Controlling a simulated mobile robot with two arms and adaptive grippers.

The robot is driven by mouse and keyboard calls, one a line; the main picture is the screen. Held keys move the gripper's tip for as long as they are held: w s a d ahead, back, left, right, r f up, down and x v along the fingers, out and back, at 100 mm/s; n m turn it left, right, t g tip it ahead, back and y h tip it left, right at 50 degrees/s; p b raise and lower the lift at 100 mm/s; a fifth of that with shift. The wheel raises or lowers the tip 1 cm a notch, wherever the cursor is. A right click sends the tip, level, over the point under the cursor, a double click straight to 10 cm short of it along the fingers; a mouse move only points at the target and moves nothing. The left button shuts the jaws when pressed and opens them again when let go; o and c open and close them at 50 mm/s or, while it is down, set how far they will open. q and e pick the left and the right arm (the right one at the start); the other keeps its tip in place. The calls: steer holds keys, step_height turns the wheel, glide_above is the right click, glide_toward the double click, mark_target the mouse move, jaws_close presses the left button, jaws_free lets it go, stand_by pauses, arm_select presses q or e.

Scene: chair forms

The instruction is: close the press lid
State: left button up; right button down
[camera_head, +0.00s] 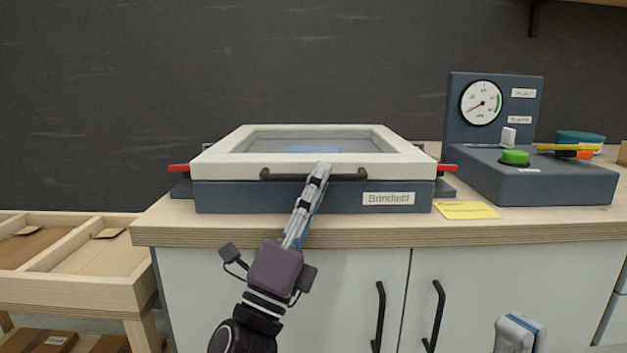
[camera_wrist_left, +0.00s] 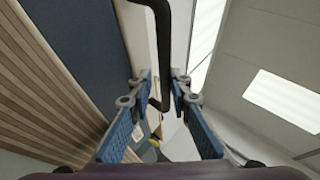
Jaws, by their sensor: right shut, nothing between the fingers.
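The press (camera_head: 300,197) stands on the workbench, with a dark blue base. Its cream-framed lid (camera_head: 220,168) lies flat over the base in the head view, with no clear gap at the front. A black bar handle (camera_head: 280,177) runs along the lid's front edge. My left gripper (camera_head: 320,173) is at the right part of this handle. In the left wrist view its fingers (camera_wrist_left: 161,85) are apart, with the handle (camera_wrist_left: 160,45) running between them. I cannot tell whether they touch it. My right gripper (camera_head: 520,326) is shut and empty, low at the right.
Red clamps (camera_head: 447,167) stick out at both sides of the press. A gauge panel (camera_head: 495,105) and a control box with a green button (camera_head: 515,157) stand to the right. A yellow note (camera_head: 467,210) lies beside the press. A wooden drawer unit (camera_head: 85,270) is at the left.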

arm_select(q)
steer(key=shift+w+f, duration=0.1)
steer(key=shift+a+f, duration=0.1)
steer(key=shift+f, duration=0.1)
steer(key=v, duration=1.1)
steer(key=shift+s, duration=0.4)
steer(key=shift+a, duration=0.1)
